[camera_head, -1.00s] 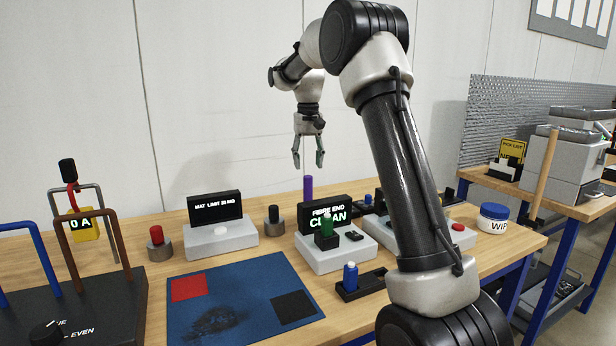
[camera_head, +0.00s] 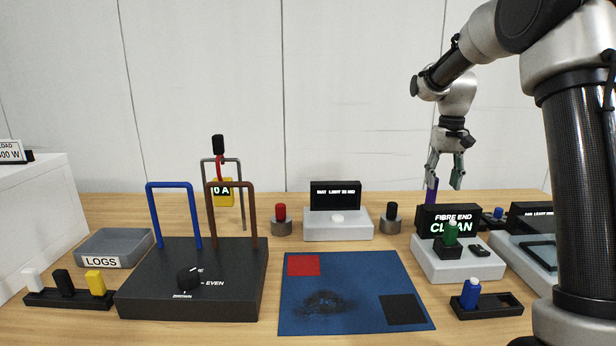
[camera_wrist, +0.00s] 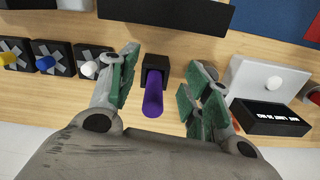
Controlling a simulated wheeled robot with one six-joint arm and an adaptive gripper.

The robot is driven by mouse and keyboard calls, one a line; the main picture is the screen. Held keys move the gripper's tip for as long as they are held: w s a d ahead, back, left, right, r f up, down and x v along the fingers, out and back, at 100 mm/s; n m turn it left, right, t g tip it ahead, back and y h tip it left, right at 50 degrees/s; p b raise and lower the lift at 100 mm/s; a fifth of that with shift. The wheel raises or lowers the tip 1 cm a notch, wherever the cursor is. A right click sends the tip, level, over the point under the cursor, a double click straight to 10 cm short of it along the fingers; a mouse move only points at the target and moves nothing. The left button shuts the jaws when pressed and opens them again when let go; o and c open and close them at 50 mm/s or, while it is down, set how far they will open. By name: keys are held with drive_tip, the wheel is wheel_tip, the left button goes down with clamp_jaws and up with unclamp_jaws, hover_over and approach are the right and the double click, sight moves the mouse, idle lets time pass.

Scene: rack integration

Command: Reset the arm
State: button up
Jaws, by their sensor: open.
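My gripper (camera_head: 444,178) hangs fingers-down near the back of the bench at the right in the head view. Its two fingers are apart, with nothing held between them. A purple cylinder (camera_head: 431,190) stands below, partly behind the left finger. In the wrist view the purple cylinder (camera_wrist: 153,95) rises from a black square holder (camera_wrist: 154,66) and shows between the spread fingers of my gripper (camera_wrist: 160,84). I cannot tell how far above or beside it the fingertips are.
A "FIBRE END CLEAN" display (camera_head: 447,222) stands in front of my gripper. A blue mat (camera_head: 345,265) lies mid-bench. Hoops rise from a black box (camera_head: 215,300) at left. A grey LOGS tray (camera_head: 113,252) is farther left. The wall behind is clear.

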drive_tip(key=s+a+r+n+t, duration=0.1)
drive_tip(key=s+t, duration=0.1)
drive_tip(key=s, duration=1.5)
drive_tip(key=s+a+r+t, duration=0.1)
drive_tip(key=s+r+t, duration=0.1)
drive_tip(key=s, duration=1.4)
drive_tip(key=shift+s+n+t, duration=0.3)
drive_tip(key=shift+s+n, duration=0.1)
drive_tip(key=shift+r, duration=0.1)
